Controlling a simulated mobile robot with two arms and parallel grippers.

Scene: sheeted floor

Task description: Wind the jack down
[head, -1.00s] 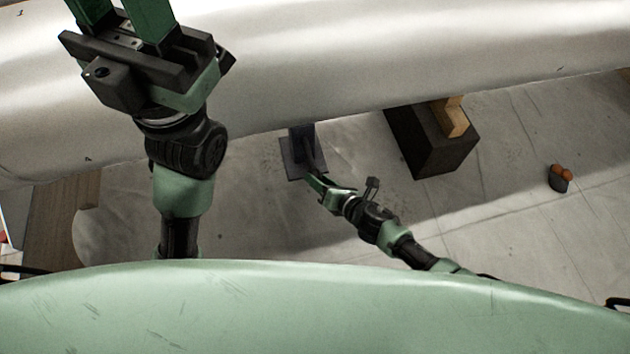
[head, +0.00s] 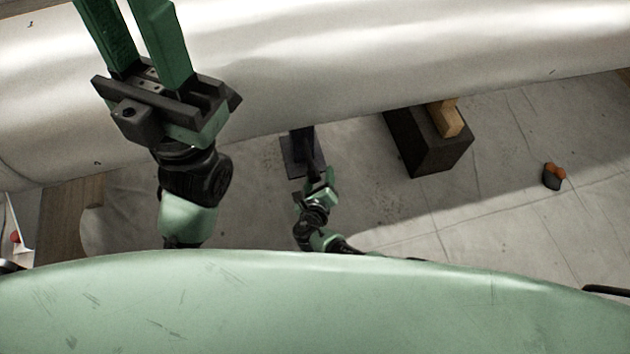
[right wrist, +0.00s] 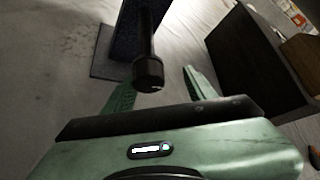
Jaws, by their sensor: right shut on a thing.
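The jack is a dark post on a flat base plate (head: 290,160), standing on the floor under the edge of a large pale rounded body (head: 330,60). A dark crank handle slants from the post toward my right gripper (head: 320,180). In the right wrist view the black handle end (right wrist: 148,72) lies between the two green fingers of that gripper, which is shut on it. The jack's top is hidden under the pale body. My left gripper (head: 128,30) is raised at the upper left, its fingers apart with nothing seen between them; their tips are out of frame.
A black block (head: 425,150) with a wooden piece (head: 446,118) on it stands right of the jack. A small dark and orange object (head: 553,176) lies farther right. Wooden boards (head: 62,215) are at the left. Sheeted floor between block and orange object is clear.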

